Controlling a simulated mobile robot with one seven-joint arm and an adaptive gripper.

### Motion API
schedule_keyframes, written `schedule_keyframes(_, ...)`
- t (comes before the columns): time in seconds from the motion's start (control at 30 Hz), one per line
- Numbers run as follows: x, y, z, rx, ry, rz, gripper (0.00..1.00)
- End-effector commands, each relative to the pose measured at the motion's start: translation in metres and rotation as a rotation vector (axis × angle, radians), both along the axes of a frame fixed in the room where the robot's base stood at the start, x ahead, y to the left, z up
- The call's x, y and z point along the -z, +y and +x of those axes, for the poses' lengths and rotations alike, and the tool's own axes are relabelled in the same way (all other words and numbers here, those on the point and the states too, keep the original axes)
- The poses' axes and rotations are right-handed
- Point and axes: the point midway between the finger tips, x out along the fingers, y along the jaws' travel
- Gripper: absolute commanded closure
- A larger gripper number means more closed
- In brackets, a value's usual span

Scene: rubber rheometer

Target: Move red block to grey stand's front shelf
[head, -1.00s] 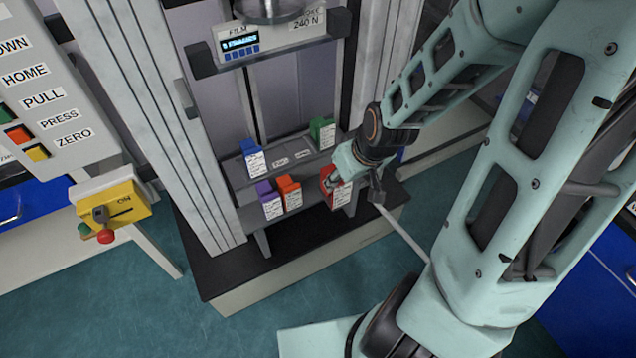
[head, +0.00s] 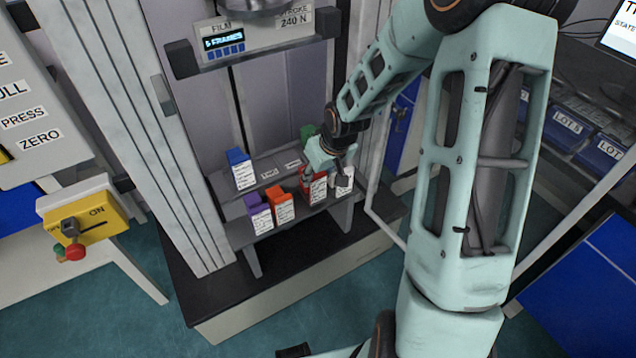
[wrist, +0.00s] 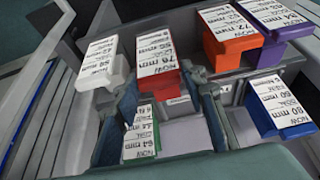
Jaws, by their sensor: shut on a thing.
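The red block (head: 318,188), with a white label, is between my gripper's fingers (head: 326,166) at the grey stand's front shelf (head: 236,230). It is in line with the orange block (head: 280,207) on its left and the white block (head: 345,181) on its right. In the wrist view the red block (wrist: 157,52) shows between the two fingers (wrist: 170,98), which are shut on it. Whether its underside touches the shelf cannot be told.
A purple block (head: 258,213) stands left of the orange one. The back shelf carries a blue block (head: 239,170) and a green block (head: 308,133), partly hidden by my gripper. Machine columns (head: 140,120) rise on the left, and the test head (head: 255,45) hangs above.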

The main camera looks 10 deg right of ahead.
Motion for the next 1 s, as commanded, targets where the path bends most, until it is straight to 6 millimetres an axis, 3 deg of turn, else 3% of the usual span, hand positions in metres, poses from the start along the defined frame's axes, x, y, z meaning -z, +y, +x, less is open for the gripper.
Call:
schedule_keyframes(0.03, 0.014, 0.0, -0.002, -0.001, 0.005, 0.0, 1.0)
schedule_keyframes(0.1, 0.022, 0.001, -0.002, -0.001, 0.003, 0.001, 1.0)
schedule_keyframes(0.5, 0.027, 0.0, -0.001, 0.001, 0.002, 0.001, 1.0)
schedule_keyframes(0.53, 0.026, 0.0, -0.002, 0.001, 0.002, 0.001, 0.6)
schedule_keyframes(0.6, 0.026, 0.0, -0.002, 0.001, 0.002, 0.001, 0.52)
schedule_keyframes(0.7, 0.026, 0.0, -0.002, 0.001, 0.002, 0.001, 0.44)
schedule_keyframes(1.0, 0.023, 0.0, -0.002, 0.001, 0.002, 0.001, 0.44)
